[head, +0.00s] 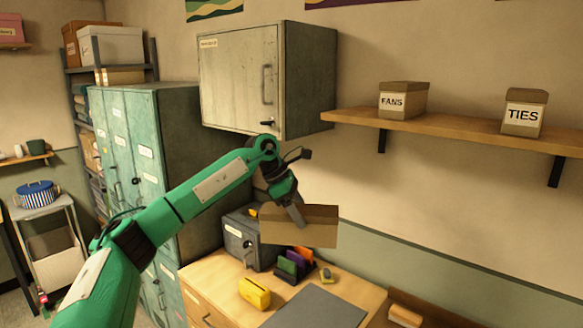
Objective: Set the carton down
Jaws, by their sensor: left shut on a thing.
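A brown carton (315,228) hangs in the air above the wooden desk (205,270), below the grey wall cabinet. My left gripper (299,217) is shut on the carton at its upper left part; one finger shows against the near face. The carton is clear of the desk top and hides part of the wall and the things behind it. My right gripper is not in view.
On the desk are a grey metal box (240,240), a yellow object (254,293), a dark organiser (292,268) and a dark mat (318,310). A wall shelf (450,133) holds a FANS box (403,101) and a TIES box (524,112), with free room between them.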

